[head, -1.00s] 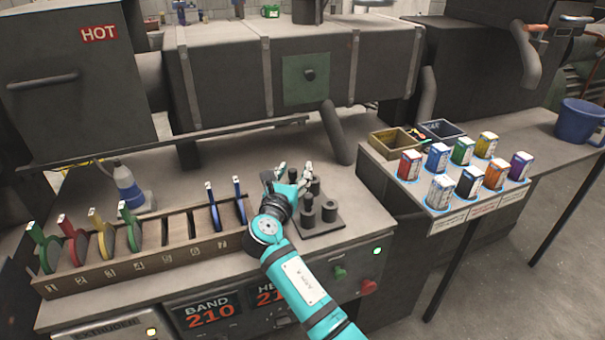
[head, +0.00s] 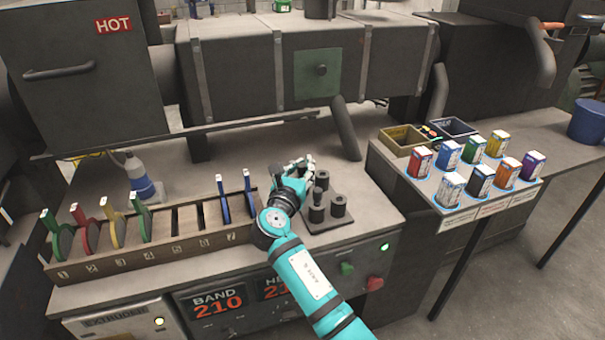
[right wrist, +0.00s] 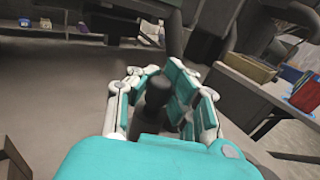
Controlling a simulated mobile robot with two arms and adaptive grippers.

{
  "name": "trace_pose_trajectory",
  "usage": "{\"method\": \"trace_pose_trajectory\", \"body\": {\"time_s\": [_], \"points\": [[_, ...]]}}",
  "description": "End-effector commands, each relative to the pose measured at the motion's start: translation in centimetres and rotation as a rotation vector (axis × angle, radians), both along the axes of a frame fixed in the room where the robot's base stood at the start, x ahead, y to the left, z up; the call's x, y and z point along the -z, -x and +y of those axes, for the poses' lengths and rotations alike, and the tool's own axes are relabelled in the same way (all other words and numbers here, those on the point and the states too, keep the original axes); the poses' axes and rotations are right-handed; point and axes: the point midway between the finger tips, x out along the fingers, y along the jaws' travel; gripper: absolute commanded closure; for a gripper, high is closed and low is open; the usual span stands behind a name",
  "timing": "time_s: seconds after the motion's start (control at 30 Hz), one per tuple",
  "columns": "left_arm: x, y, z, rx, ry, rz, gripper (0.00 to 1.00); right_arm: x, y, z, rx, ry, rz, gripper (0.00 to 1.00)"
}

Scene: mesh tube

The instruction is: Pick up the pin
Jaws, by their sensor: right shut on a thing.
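My right gripper (head: 300,168) is over the dark plate (head: 345,221) with short dark posts, at the bench's front right. In the right wrist view its white and teal fingers (right wrist: 165,98) are shut on a dark pin (right wrist: 155,97), which stands up between them with a rounded top. In the head view the hand hides most or all of this pin. Dark cylindrical pieces (head: 338,205) stand on the plate just right of the hand. Whether the held pin's lower end touches the plate cannot be told. My left gripper is not in view.
A numbered wooden rack (head: 150,253) with coloured-handled discs stands left of my arm. A spray bottle (head: 140,180) is behind it. The machine's pipe (head: 346,130) comes down behind the plate. Several coloured boxes (head: 480,180) stand on the right-hand table.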

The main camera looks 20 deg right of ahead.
Motion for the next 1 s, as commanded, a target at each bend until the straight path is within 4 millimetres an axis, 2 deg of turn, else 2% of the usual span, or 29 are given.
{"method": "trace_pose_trajectory", "body": {"time_s": [0.13,0.5,0.67,0.83,1.0], "points": [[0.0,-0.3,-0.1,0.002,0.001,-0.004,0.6,0.1,0.0,0.0,0.0,-0.001,0.002,1.0],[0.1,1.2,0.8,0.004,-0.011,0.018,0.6,0.1,0.0,0.1,0.0,-0.001,0.003,1.0],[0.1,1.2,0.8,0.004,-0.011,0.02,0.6,0.1,0.0,0.1,0.0,-0.002,0.002,1.0],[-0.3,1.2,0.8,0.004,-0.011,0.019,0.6,-1.8,0.0,0.1,0.0,-0.002,-0.002,1.0],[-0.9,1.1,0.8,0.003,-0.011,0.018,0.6,-5.5,0.0,0.1,-0.001,-0.004,-0.005,1.0]]}}
